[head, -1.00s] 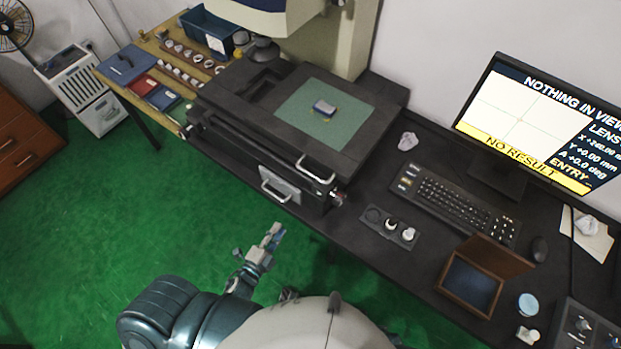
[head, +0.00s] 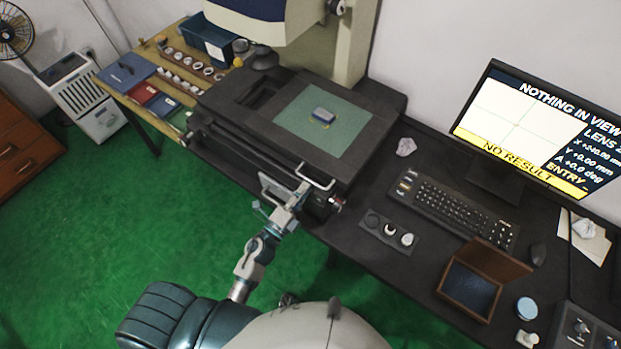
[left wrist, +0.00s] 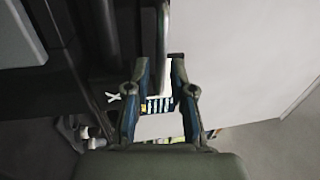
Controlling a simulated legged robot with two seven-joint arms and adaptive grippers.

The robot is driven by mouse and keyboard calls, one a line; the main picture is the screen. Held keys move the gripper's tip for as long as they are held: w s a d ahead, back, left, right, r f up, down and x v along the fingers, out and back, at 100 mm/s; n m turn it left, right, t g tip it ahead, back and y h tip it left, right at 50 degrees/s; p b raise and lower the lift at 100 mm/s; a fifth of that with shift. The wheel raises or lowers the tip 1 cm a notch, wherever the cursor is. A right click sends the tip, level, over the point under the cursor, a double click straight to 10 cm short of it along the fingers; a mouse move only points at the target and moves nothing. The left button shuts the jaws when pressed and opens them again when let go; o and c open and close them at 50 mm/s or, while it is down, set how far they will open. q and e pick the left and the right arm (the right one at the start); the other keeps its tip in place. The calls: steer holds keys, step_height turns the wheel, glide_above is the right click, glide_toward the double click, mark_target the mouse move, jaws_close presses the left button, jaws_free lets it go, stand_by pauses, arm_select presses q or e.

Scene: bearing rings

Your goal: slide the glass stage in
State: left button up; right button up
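The glass stage is a green glass plate (head: 345,140) in a wide dark frame (head: 250,122) on the machine's base. A small blue-grey block (head: 323,115) lies on the glass. A pale bar handle (head: 322,184) stands at the stage's front edge. My left gripper (head: 301,190) is at the front of the machine, close to this handle. In the left wrist view my gripper (left wrist: 160,62) is open, its two fingers apart. A metal bar (left wrist: 163,40) runs down toward the gap between the fingertips. Whether either finger touches it, I cannot tell. My right gripper is not in view.
A keyboard (head: 453,212), a monitor (head: 525,130) reading "NO RESULT" and an open wooden box (head: 485,275) stand on the right of the dark bench. A shelf of rings (head: 190,62) is at the left.

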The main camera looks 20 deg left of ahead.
mark_target(310, 180)
arm_select(q)
steer(key=x, duration=0.4)
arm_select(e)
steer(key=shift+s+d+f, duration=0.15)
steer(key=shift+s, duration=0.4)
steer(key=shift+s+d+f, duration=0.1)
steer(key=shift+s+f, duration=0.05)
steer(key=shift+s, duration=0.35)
arm_select(q)
steer(key=shift+f, duration=0.1)
jaws_close()
steer(key=shift+a, duration=0.15)
